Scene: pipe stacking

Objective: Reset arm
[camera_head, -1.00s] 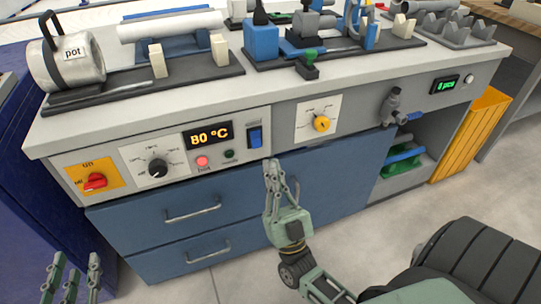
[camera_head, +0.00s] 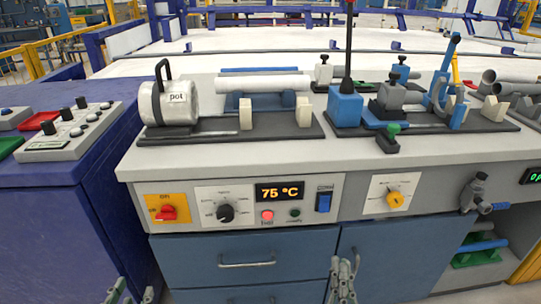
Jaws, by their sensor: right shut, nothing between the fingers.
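My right gripper (camera_head: 344,265) is at the bottom middle of the head view, in front of the blue drawers and cabinet front of the workbench (camera_head: 300,160). Its fingers are together and hold nothing. My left gripper (camera_head: 133,290) shows only its fingertips at the bottom edge, left of the drawers. Its fingers stand apart with nothing seen between them. The rest of both arms is out of the frame.
A blue cabinet (camera_head: 60,220) stands left.

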